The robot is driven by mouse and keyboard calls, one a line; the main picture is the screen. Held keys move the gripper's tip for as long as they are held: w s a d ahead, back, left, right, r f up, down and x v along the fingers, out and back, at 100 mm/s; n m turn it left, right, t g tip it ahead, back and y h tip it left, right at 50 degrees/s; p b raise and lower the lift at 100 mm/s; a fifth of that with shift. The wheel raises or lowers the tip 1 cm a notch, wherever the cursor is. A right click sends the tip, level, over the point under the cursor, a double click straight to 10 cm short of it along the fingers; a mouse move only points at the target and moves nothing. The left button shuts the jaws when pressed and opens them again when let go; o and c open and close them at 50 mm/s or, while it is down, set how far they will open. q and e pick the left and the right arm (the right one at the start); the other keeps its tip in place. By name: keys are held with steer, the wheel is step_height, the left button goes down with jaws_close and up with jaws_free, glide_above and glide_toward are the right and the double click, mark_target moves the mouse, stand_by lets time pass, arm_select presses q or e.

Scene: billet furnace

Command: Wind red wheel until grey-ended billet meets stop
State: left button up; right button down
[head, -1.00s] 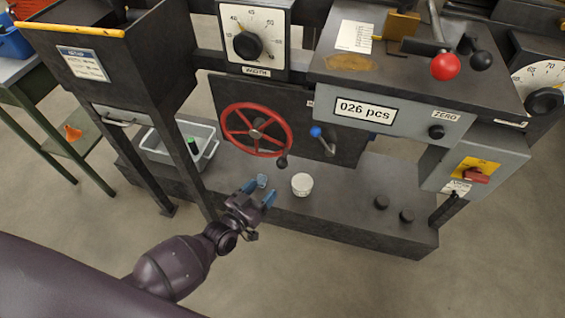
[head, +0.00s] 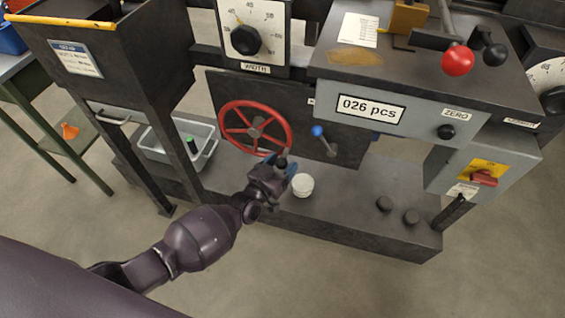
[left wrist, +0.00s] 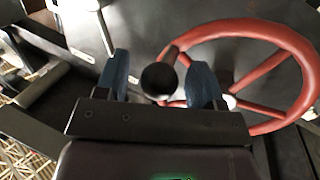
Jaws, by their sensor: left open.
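The red wheel (head: 256,131) is mounted on the dark front panel, with a black handle knob low on its right side. It also shows in the left wrist view (left wrist: 262,84). My left gripper (head: 281,164) is at this knob, open. In the left wrist view the knob (left wrist: 159,80) is between the two blue fingers of my left gripper (left wrist: 161,76), with gaps visible on both sides. I cannot make out the grey-ended billet or its stop in either view. My right gripper is not in view.
A white tub (head: 302,186) stands on the dark ledge (head: 345,212) just right of my left gripper. A blue-knobbed lever (head: 318,131) is right of the wheel. A grey bin (head: 160,141) stands left. A counter (head: 371,107) reads 026 pcs.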

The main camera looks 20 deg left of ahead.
arm_select(q)
steer(key=shift+w, duration=0.15)
jaws_close()
stand_by(0.4)
steer(key=a+f+m+g+y+p, duration=0.2)
steer(key=a+f+m+y, duration=0.2)
steer(key=a+m, duration=0.6)
steer(key=shift+s+f+m+g, duration=0.35)
steer(key=shift+f+m, duration=0.35)
steer(key=shift+f, duration=0.7)
steer(key=shift+w+a, duration=0.1)
steer(key=shift+a, duration=0.1)
